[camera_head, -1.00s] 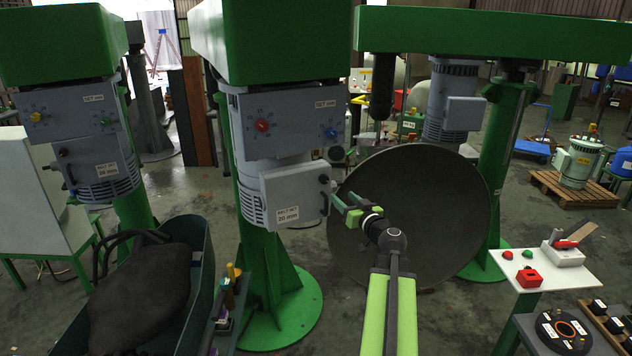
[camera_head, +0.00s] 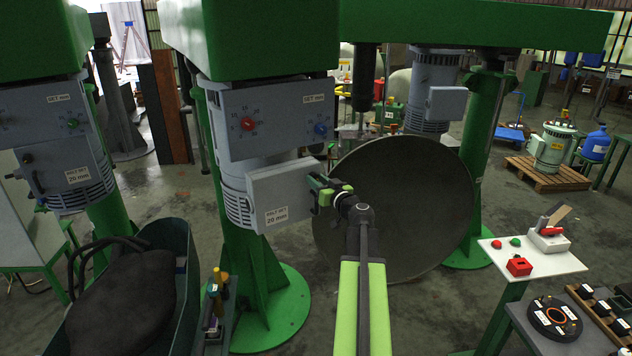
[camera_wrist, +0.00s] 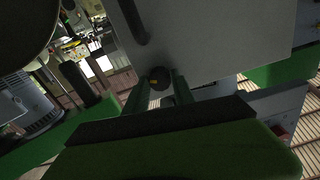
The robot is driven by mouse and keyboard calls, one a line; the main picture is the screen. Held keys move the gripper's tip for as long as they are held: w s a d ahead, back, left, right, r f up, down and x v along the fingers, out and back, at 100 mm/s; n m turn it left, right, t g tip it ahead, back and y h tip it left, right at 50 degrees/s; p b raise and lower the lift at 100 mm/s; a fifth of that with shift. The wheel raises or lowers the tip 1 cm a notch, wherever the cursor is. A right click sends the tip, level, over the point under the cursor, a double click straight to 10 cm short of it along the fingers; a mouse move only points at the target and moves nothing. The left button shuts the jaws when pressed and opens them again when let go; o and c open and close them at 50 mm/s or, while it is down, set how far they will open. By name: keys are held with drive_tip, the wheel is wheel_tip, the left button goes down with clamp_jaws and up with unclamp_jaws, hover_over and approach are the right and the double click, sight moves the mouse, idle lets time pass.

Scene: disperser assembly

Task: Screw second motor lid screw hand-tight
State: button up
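The motor lid (camera_head: 283,190) is a grey box face labelled "BOLT SET 20 mm" on the middle motor. It fills the top of the wrist view (camera_wrist: 215,35). My gripper (camera_head: 318,190) is at the lid's right edge. In the wrist view a round black screw head (camera_wrist: 159,77) with a small orange mark sits between the tips of my two green fingers (camera_wrist: 160,85). The fingers stand on either side of it with little or no gap. I cannot tell whether they press on it. The screw's shaft is hidden, and the head view hides the screw behind my gripper.
A large dark round dish (camera_head: 400,220) stands close to the right of my gripper. A green column (camera_head: 262,270) stands below the motor. A white table (camera_head: 530,262) with red and green buttons is at the right. A green tub (camera_head: 185,240) holds a dark sack at the left.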

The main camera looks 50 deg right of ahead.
clamp_jaws()
drive_tip(key=shift+m, duration=0.4)
drive_tip(key=m, duration=0.4)
drive_tip(key=shift+m, duration=0.4)
drive_tip(key=m, duration=0.5)
drive_tip(key=shift+s, duration=0.1)
drive_tip(key=m, duration=1.3)
drive_tip(key=shift+m, duration=0.3)
